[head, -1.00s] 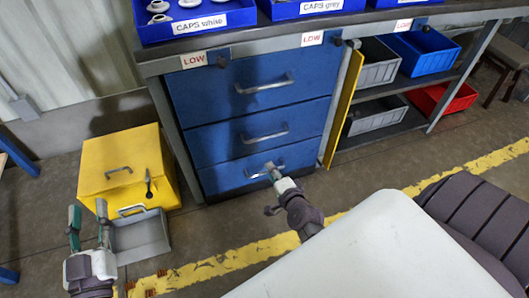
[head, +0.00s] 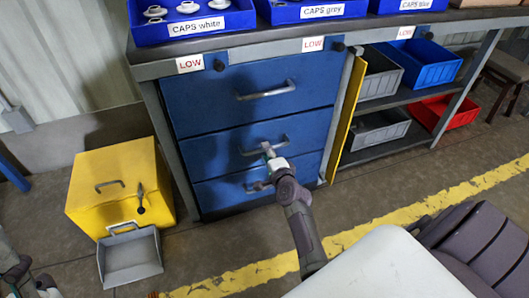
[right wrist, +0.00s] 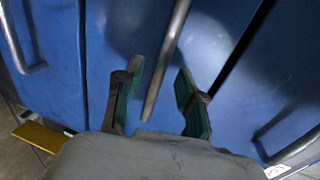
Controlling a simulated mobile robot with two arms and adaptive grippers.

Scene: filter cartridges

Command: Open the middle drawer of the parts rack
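The blue parts rack has three stacked drawers, all closed flush. The middle drawer (head: 215,152) has a grey bar handle (head: 248,151). My right gripper (head: 268,152) is at that handle. In the right wrist view my right gripper (right wrist: 159,76) is open, with a green-padded finger on each side of the bar handle (right wrist: 172,38); a gap shows between the fingers and the bar. Whether either finger touches it is not clear. My left gripper (head: 28,276) is only partly in view at the bottom left corner, its fingers unclear.
The top drawer handle (head: 266,90) is above, and the bottom drawer handle (head: 252,188) lies just below my right gripper. A yellow box (head: 90,190) and a grey scoop-like bin (head: 130,258) stand on the floor at left. A yellow panel (head: 345,120) stands right of the drawers.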

